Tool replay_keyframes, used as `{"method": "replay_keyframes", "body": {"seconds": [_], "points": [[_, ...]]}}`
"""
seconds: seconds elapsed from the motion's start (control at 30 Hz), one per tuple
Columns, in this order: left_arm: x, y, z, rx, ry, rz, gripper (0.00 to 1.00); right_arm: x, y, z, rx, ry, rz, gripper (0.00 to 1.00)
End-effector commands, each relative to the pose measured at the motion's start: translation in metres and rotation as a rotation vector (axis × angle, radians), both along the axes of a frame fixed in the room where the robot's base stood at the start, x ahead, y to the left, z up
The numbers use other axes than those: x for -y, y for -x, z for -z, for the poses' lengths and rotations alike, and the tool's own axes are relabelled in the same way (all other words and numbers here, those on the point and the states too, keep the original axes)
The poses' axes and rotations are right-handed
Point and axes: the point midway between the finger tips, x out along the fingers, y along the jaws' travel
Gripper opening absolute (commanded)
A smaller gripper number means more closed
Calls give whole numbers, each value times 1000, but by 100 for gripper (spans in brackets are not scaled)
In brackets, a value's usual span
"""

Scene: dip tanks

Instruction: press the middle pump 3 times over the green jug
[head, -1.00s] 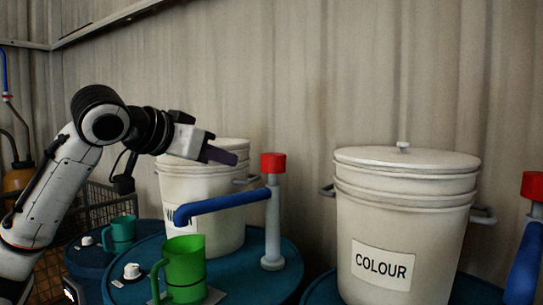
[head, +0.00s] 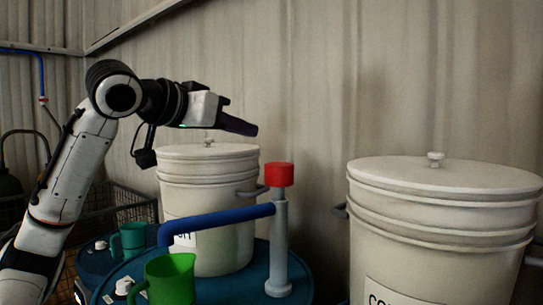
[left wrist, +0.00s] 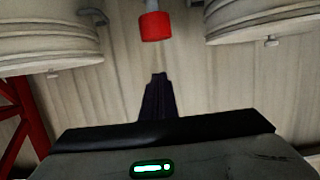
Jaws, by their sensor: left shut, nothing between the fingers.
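The middle pump has a red cap (head: 280,175) on a grey post (head: 279,240) and a blue spout (head: 222,216) reaching left. The green jug (head: 171,279) stands below the spout's end on a blue drum (head: 258,279). My left gripper (head: 252,130) is shut and empty, up and to the left of the red cap, apart from it. In the left wrist view the dark shut fingers (left wrist: 158,84) point toward the red cap (left wrist: 155,26), with a gap between. My right gripper is not in view.
A white lidded bucket (head: 213,185) stands behind the spout, just below my left gripper. A larger white bucket (head: 440,225) stands at the right. A teal jug (head: 130,239) stands at the left. The air above the red cap is clear.

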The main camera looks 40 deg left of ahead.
Motion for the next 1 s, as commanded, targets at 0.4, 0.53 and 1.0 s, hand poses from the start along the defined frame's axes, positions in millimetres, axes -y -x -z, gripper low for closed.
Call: {"method": "replay_keyframes", "body": {"seconds": [0.4, 0.53, 1.0], "points": [[-8, -85, 20, -5, 2, 2, 0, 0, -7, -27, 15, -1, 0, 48], [-11, -85, 41, -8, -5, -4, 0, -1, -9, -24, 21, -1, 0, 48], [-10, -85, 61, -2, -1, -2, 0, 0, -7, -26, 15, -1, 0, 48]]}}
